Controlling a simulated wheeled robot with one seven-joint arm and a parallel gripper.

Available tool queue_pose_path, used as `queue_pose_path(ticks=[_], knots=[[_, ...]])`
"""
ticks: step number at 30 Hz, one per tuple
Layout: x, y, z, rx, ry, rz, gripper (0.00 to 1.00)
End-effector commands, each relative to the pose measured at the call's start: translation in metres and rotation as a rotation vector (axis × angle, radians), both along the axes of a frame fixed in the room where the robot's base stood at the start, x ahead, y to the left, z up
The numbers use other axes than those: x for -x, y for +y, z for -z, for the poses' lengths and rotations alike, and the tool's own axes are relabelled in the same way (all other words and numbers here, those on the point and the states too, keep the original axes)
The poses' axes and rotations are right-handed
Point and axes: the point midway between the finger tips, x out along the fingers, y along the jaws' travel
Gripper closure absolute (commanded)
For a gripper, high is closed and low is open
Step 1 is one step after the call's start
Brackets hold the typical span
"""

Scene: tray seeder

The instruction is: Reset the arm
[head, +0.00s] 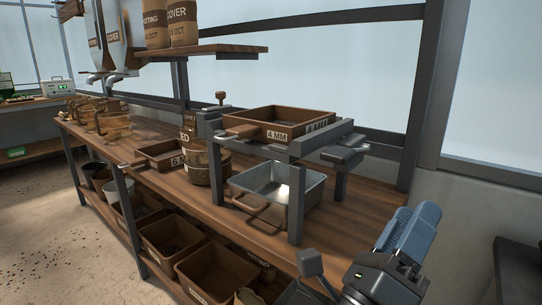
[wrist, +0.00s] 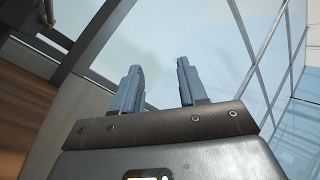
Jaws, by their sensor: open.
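My gripper (head: 407,238) is at the lower right of the head view, in front of the bench's right end and apart from it. Its blue-grey fingers point up. In the wrist view my gripper (wrist: 156,82) shows two parallel fingers with a clear gap and nothing between them. It is open and empty. Beyond the fingers the wrist view shows window panes and frame bars.
The wooden bench (head: 350,212) carries a stand with a 4 MM sieve (head: 283,125) on top and a metal tray (head: 277,186) below. Another sieve (head: 163,153) and a wooden bucket (head: 203,160) stand to the left. Brown bins (head: 213,270) fill the lower shelf. Floor is open at left.

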Motion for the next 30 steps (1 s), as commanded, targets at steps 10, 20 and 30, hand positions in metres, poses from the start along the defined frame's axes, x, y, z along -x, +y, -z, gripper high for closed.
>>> queue_pose_path(ticks=[10,20,30], knots=[[0.077,-0.035,0.053,0.572,0.267,0.101,0.58],[0.158,-0.045,0.11,1.051,0.598,0.141,0.58],[0.253,-0.045,0.165,1.476,0.992,0.095,0.58]])
